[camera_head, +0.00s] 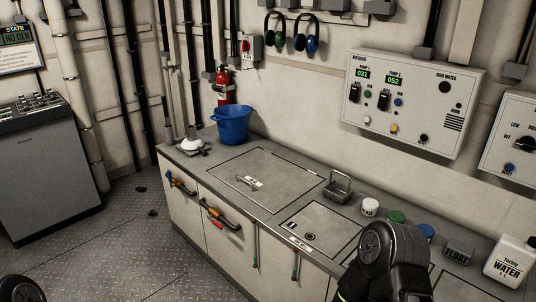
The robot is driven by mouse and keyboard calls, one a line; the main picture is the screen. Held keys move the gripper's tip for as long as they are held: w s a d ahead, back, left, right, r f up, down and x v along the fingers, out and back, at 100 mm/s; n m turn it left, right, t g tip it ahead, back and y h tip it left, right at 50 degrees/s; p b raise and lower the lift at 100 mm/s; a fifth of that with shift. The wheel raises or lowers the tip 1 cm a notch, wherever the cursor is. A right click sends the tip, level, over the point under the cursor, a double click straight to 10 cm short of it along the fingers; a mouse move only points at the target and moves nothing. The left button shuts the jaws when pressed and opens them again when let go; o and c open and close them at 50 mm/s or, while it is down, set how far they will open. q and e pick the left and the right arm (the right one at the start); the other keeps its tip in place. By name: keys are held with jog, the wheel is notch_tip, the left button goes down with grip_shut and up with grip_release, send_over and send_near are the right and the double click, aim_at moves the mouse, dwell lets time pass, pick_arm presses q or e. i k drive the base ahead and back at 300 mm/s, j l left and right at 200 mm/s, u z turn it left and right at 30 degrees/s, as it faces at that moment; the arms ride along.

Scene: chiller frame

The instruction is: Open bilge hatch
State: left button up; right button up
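A large flat grey hatch panel (262,172) lies shut, flush with the top of the grey counter (180,157). A light metal handle (250,183) sits near its front edge. A smaller panel (322,228) with a round dark fitting (310,236) and small labels lies shut to its right. The label text is too small to read, so I cannot tell which panel is the bilge hatch. Dark parts of my arms show at the lower right, over the counter's front, and at the bottom left corner. Neither gripper's fingers can be seen.
A blue bucket (232,124) stands at the counter's back left. A metal basket (339,186), a white jar (370,207), a float box (457,250) and a water jug (510,262) stand at the right. Orange-handled tools (222,217) hang on the front. A pump control box (412,101) is on the wall.

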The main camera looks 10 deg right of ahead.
aim_at(270, 182)
jog(key=i+j+z, duration=0.5)
jog(key=z, duration=0.25)
jog(key=i+j+z, duration=0.2)
jog(key=j+z, duration=0.15)
jog(key=i+j+z, duration=0.15)
jog(key=j+z, duration=0.6)
jog(key=j, duration=0.15)
jog(key=i, duration=0.05)
